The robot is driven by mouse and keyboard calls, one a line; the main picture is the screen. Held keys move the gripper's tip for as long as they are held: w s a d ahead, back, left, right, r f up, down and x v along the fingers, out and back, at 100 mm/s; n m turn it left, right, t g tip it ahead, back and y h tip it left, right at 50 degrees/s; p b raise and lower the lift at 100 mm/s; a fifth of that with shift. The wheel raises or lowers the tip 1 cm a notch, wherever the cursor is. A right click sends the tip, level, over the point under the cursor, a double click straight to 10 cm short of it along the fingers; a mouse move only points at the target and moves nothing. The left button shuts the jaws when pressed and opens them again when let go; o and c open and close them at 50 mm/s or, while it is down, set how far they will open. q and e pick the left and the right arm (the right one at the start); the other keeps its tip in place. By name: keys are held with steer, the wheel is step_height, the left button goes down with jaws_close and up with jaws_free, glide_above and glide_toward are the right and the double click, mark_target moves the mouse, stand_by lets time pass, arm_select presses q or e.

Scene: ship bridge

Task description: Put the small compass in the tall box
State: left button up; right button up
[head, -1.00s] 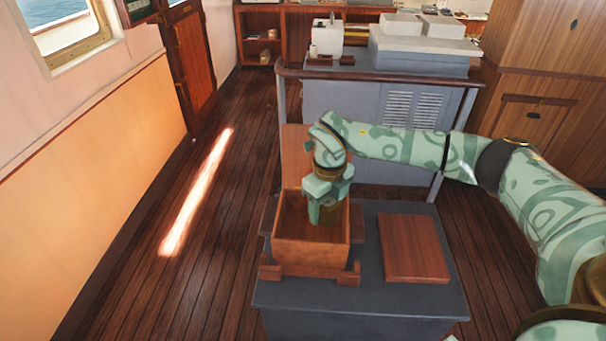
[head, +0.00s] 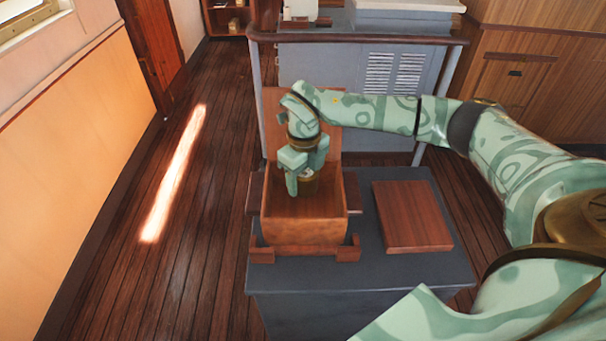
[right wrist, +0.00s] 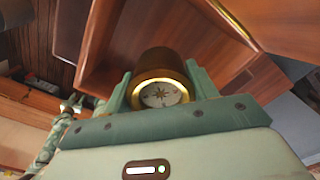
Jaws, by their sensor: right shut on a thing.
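The small compass (head: 307,184) is a brass cylinder with a pale dial; its dial and star show in the right wrist view (right wrist: 160,94). My right gripper (head: 305,181) is shut on it, one finger on each side. The tall box (head: 305,232) is brown wood, open at the top, with its lid (head: 270,110) raised at the back. The compass is within the box's opening in the head view; how deep it hangs I cannot tell. My left gripper is outside the head view; a small green arm end, likely mine, shows in the right wrist view (right wrist: 72,104), its jaws unclear.
The box stands on a dark grey stand (head: 360,275). A flat reddish wooden board (head: 411,215) lies to its right. A grey console (head: 370,85) with a rail stands behind. Wooden floor (head: 215,200) lies free to the left.

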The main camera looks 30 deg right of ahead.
step_height(320, 180, down, 4)
steer(key=b, duration=0.2)
steer(key=shift+r+b, duration=0.1)
steer(key=shift+b, duration=0.3)
steer(key=shift+f+b, duration=1.15)
steer(key=shift+f, duration=1.25)
steer(key=o, duration=1.2)
steer(key=shift+r, duration=0.1)
step_height(320, 180, up, 13)
steer(key=p, duration=1.2)
steer(key=shift+s, duration=0.1)
